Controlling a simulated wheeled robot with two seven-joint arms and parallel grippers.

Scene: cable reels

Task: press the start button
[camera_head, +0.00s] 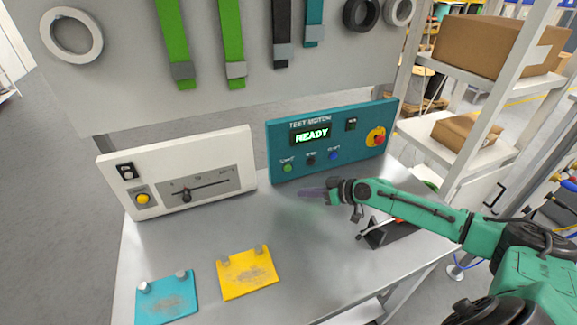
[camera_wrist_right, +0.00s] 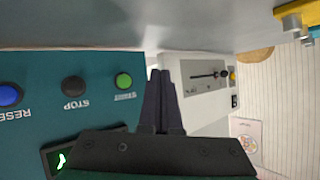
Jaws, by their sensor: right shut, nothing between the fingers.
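The green start button (camera_head: 288,168) sits at the lower left of the teal test motor panel (camera_head: 375,150), whose display (camera_head: 312,134) reads READY. In the right wrist view the start button (camera_wrist_right: 123,80) shows at the panel's edge, left of my fingertips. My right gripper (camera_head: 302,193) is shut and empty, in front of the panel and a little below and right of the button in the head view. Its two dark fingers lie together in the wrist view (camera_wrist_right: 161,75). I cannot see contact with the button. My left gripper is not in view.
A black stop button (camera_head: 311,159), a blue reset button (camera_head: 334,155) and a red knob (camera_head: 376,137) are on the same panel. A white panel with a slider (camera_head: 215,155) stands to the left. Teal (camera_head: 165,305) and yellow (camera_head: 240,285) plates lie on the metal table.

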